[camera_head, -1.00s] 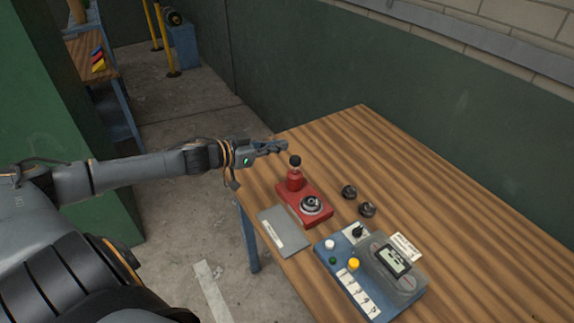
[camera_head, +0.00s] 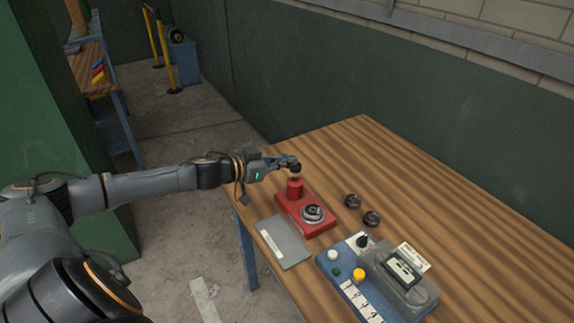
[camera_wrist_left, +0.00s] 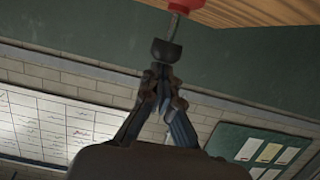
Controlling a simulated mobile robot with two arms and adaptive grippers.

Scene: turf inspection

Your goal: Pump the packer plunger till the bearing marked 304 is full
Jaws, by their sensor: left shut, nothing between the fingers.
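The red bearing packer (camera_head: 318,224) stands on the wooden table, with its red plunger body (camera_head: 295,188) at the back and a black knob (camera_head: 295,166) on top. A metallic bearing (camera_head: 312,213) sits on the packer; its marking and fill are too small to read. My left gripper (camera_head: 287,161) is shut and empty, with its fingertips at the knob. In the left wrist view, the shut fingertips (camera_wrist_left: 161,72) are right at the knob (camera_wrist_left: 166,50), touching or nearly so, and a rod (camera_wrist_left: 175,24) shows between knob and red body. My right gripper is not in view.
Two dark round parts (camera_head: 371,218) lie right of the packer. A grey plate (camera_head: 283,243) lies at its left. A blue device (camera_head: 345,285) with buttons and a display stands in front. The table's back right is clear; a green wall (camera_head: 420,115) runs behind.

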